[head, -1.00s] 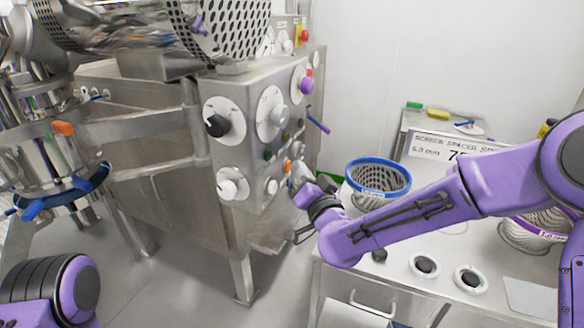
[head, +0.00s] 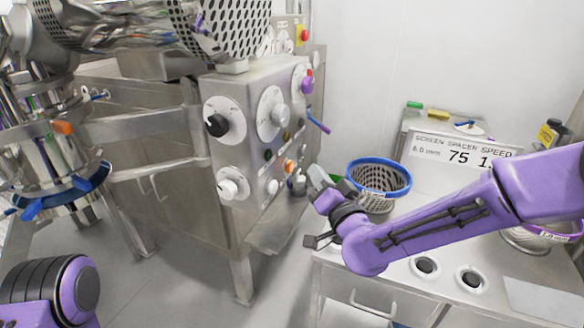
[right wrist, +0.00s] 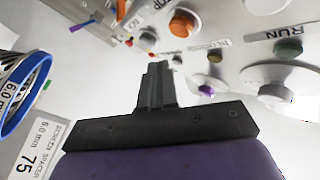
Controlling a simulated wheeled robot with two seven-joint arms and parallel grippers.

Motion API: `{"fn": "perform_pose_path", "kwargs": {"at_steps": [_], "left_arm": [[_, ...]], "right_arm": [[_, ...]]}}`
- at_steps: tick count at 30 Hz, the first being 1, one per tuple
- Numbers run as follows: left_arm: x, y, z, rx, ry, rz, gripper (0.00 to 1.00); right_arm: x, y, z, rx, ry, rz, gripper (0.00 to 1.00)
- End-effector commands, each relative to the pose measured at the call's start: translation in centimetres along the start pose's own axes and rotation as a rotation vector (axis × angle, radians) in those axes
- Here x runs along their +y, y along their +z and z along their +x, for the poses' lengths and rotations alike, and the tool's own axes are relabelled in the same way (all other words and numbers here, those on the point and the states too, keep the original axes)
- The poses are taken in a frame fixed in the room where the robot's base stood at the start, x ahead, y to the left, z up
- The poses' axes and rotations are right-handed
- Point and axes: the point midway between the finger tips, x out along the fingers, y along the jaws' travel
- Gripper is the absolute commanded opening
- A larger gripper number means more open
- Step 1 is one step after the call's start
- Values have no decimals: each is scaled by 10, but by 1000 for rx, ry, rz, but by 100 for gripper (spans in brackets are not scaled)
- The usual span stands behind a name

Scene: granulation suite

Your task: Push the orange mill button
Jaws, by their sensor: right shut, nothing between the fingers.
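The orange mill button (head: 289,165) is a small round button low on the steel control panel (head: 245,100). It also shows in the right wrist view (right wrist: 183,23), at the top, in a white surround. My right gripper (head: 317,174) is to the right of the panel, apart from the button. In the right wrist view its fingers (right wrist: 157,72) are closed together with nothing between them, and the button lies up and to the right of their tips. Part of my left arm shows at the lower left; its gripper is out of view.
Around the button are dials, a green button (head: 267,154) and white knobs (head: 233,184). A blue handle (head: 317,122) sticks out from the panel's right side. A blue-rimmed basket (head: 378,163) stands on the bench behind my gripper, beside a spacer sign (head: 462,150).

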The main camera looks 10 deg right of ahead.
Motion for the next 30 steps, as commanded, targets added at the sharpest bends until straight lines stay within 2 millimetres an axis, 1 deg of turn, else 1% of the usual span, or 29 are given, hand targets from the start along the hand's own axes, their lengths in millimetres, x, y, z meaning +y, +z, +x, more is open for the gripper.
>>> {"fn": "perform_pose_path", "kwargs": {"at_steps": [4,9,30], "left_arm": [[0,0,0,0,0,0,0],[0,0,0,0,0,0,0],[0,0,0,0,0,0,0]], "right_arm": [[8,-8,-10,2,1,0,0],[13,-14,-18,1,0,0,0],[14,-13,-19,0,0,0,0]]}}
